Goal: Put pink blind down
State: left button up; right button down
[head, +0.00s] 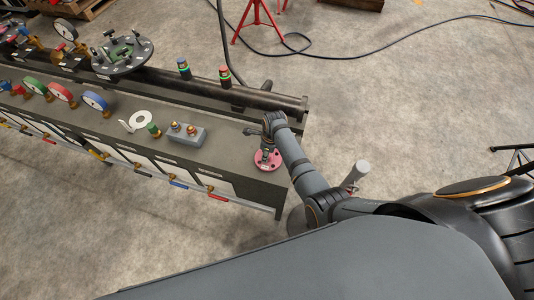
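The pink blind (276,164) is a round pink disc with small dark holes near its rim. It is at the right end of the grey bench top (222,160), close to the edge. My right gripper (265,154) points down over the middle of the disc and hides part of it. The fingers are too small to tell whether they are shut on it. I cannot tell whether the disc rests on the bench or is just above it. My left gripper is not in view.
A grey block with brass fittings (187,134), a white ring (141,120) and several coloured gauges stand left of the blind. A dark pipe (240,95) runs along the back. A flanged disc with fittings (122,55) stands farther back. Bench top between block and blind is clear.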

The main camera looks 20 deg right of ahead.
jog(key=c, duration=1)
grip_release()
jog(key=shift+d+f, duration=0.1)
jog(key=shift+r, duration=0.2)
notch_tip(320, 180, up, 12)
jog(key=d, duration=0.1)
jog(key=shift+s+p, duration=0.4)
jog(key=shift+p, duration=0.05)
